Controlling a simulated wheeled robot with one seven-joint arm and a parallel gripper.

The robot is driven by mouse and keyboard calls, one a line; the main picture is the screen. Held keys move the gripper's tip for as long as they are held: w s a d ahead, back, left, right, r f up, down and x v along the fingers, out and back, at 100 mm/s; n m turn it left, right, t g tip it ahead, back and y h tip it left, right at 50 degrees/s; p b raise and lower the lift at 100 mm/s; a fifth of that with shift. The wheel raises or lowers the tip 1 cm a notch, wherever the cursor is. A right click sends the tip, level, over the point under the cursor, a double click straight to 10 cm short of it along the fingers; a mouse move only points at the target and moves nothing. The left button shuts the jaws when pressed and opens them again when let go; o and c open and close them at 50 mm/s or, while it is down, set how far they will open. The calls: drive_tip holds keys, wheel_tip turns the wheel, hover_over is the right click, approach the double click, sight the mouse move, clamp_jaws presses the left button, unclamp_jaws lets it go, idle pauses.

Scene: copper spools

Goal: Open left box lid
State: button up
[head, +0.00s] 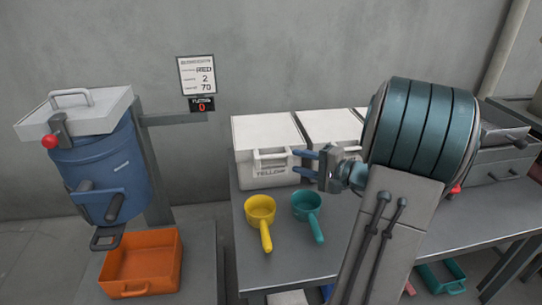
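The left box (265,178) is white, carries a "YELLOW" label and stands at the left of the table's back. Its white lid (262,130) lies flat and closed on top. A white bar handle (271,153) is on the box's front edge. My gripper (296,162) is at the handle's right end, with its two blue fingers pointing left. The fingers are spread apart, one above the other, with an empty-looking gap between them. I cannot tell whether they touch the handle.
More white boxes (333,124) stand right of the left box, partly hidden by my arm. A yellow ladle (260,209) and a teal ladle (307,206) lie in front on the grey table (285,262). A blue hopper (105,165) and orange tray (142,262) are at left.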

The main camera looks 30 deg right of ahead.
sight(280, 157)
drive_tip(key=x, duration=1)
drive_tip(key=shift+s, duration=0.1)
drive_tip(key=shift+c, duration=0.2)
clamp_jaws()
drive_tip(key=shift+a, duration=0.15)
